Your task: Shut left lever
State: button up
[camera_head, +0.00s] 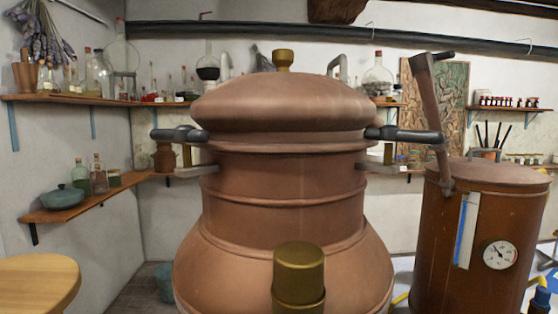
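The copper still (285,180) stands upright in the middle, with its domed lid (280,105) resting on top. The left lever (180,134) is a dark grey handle at the left edge of the lid's rim, sticking out roughly level to the left. A light metal bracket (196,171) sits below it on the still's neck. A matching right lever (405,135) sticks out to the right, with its own bracket (382,168) below. I cannot tell whether either lever is latched. My gripper is not in view.
A brass cylinder (299,272) stands out at the still's front. A copper vessel (480,240) with a gauge and an upright pipe (430,100) is close on the right. Corner shelves (85,208) with bottles and a round wooden table (35,280) are on the left.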

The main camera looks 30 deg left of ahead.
aim_at(183, 134)
jog(key=u, duration=1.2)
jog(key=k+u, duration=0.25)
jog(key=u, duration=0.25)
jog(key=k+u, duration=0.25)
jog(key=u, duration=0.25)
